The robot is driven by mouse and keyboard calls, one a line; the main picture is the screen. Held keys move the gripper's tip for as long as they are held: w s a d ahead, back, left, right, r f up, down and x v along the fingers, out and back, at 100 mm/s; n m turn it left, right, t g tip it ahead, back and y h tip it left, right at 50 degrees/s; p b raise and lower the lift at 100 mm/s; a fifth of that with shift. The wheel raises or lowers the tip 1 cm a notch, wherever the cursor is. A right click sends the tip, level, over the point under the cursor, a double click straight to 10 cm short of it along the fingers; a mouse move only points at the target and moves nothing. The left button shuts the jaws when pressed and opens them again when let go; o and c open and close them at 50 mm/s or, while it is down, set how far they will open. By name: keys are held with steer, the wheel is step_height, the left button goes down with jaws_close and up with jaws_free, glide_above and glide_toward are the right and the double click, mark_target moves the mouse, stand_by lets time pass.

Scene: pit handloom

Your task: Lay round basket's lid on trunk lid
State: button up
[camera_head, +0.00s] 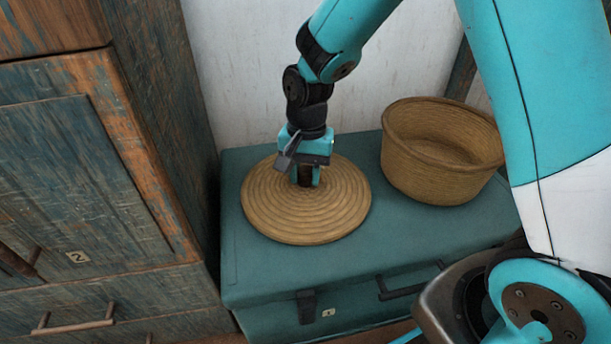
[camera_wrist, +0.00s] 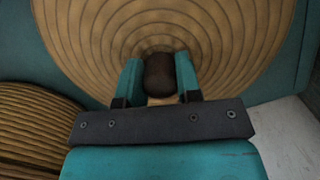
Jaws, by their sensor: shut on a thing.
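The round basket's lid (camera_head: 305,213) is a flat disc of coiled tan fibre with a dark knob at its centre. It is over the left part of the teal trunk lid (camera_head: 375,245) and looks level; I cannot tell whether it touches the trunk lid or hangs just above it. My gripper (camera_head: 305,176) points down and is shut on the knob (camera_wrist: 160,75), with a finger on each side of it in the wrist view. The round basket (camera_head: 437,165) stands open on the right part of the trunk lid, apart from the basket's lid.
A worn blue-brown wooden cabinet (camera_head: 80,160) stands close along the trunk's left side. A pale wall (camera_head: 240,75) rises behind the trunk. The front strip of the trunk lid is bare, above a latch (camera_head: 307,305) and a handle (camera_head: 410,284).

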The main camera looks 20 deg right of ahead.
steer(key=o, duration=1)
steer(key=shift+f, duration=0.1)
step_height(320, 180, up, 12)
steer(key=w+p, duration=0.1)
steer(key=p, duration=0.5)
steer(key=s+a+r+n+y, duration=0.1)
steer(key=s+r+n, duration=0.2)
steer(key=s, duration=0.4)
steer(key=s+a+r+n+y, duration=0.1)
steer(key=s+a+r+n, duration=0.1)
steer(key=s+r+n, duration=0.2)
steer(key=s+a+r+n+t+y, duration=0.1)
steer(key=s+r+n, duration=0.3)
steer(key=s+n, duration=0.3)
steer(key=shift+s+a, duration=0.15)
steer(key=shift+s, duration=0.65)
steer(key=shift+s+a, duration=0.15)
steer(key=shift+s, duration=0.6)
